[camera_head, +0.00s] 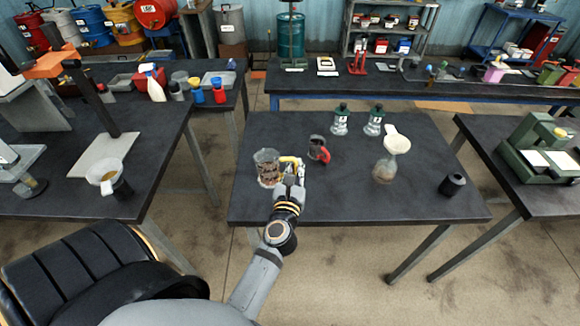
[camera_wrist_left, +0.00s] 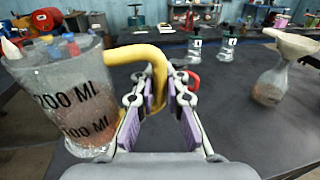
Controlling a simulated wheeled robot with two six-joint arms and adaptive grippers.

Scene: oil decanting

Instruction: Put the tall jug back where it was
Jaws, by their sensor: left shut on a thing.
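The tall jug (camera_head: 267,168) is a clear measuring jug with a yellow handle, at the left part of the middle table (camera_head: 330,205). In the left wrist view the jug (camera_wrist_left: 62,95) fills the left side, with volume markings on its wall and a little reddish liquid low inside. My left gripper (camera_head: 291,180) is to the right of the jug, its fingers (camera_wrist_left: 158,95) shut on the yellow handle. The jug looks about upright; whether its base touches the table I cannot tell. My right gripper is not in view.
A small red-handled jug (camera_head: 318,149) stands just right of the tall jug. Two green-topped bottles (camera_head: 340,120) (camera_head: 374,121) stand at the back. A flask with a white funnel (camera_head: 385,168) and a black cup (camera_head: 453,184) stand to the right. The table's front middle is clear.

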